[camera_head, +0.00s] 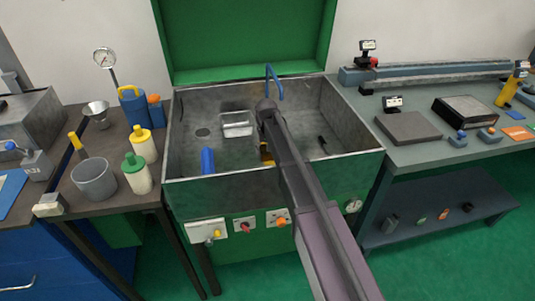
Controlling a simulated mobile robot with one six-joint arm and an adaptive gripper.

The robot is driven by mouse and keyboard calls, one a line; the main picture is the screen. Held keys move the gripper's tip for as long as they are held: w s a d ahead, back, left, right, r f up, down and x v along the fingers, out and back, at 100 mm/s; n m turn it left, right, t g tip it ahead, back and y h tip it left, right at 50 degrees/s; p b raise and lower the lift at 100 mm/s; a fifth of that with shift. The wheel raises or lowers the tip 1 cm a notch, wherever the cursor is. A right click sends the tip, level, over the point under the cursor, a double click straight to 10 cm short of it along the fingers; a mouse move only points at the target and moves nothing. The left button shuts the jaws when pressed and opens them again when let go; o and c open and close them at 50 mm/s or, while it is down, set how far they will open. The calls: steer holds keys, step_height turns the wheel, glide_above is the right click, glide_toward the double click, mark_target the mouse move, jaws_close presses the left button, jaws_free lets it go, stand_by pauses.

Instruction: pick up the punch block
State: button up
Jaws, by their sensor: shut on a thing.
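My arm reaches over the front of the grey metal basin (182,130) and ends inside it. My gripper (264,138) is low in the basin, mostly hidden by my own arm. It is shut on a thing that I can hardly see. A small yellow patch (266,152) shows just beside the arm there; I cannot tell whether it is the punch block or something else. Whether the held thing touches the basin floor is hidden.
The basin holds a light metal tray (237,125), a blue cylinder (207,161) and a small dark item (322,144). A blue spout (274,82) rises at its back. Bottles and a grey pot (94,180) crowd the left bench. The right bench (390,155) holds a dark plate (408,127).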

mark_target(269, 153)
steer(key=shift+r, duration=0.1)
stand_by(0.3)
step_height(269, 153, up, 10)
steer(key=p, duration=1)
stand_by(0.8)
step_height(269, 153, up, 2)
steer(key=p, duration=0.2)
steer(key=shift+r+p, duration=0.25)
steer(key=shift+p, duration=0.15)
steer(key=s+d+f+b, duration=0.1)
steer(key=s+f+b, duration=0.1)
steer(key=s, duration=0.3)
steer(key=shift+s+d+f, duration=0.2)
steer(key=shift+s+d, duration=0.1)
steer(key=shift+s, duration=0.1)
stand_by(0.5)
step_height(269, 153, down, 6)
steer(key=b, duration=0.6)
steer(key=shift+f+b, duration=0.15)
steer(key=shift+b, duration=0.2)
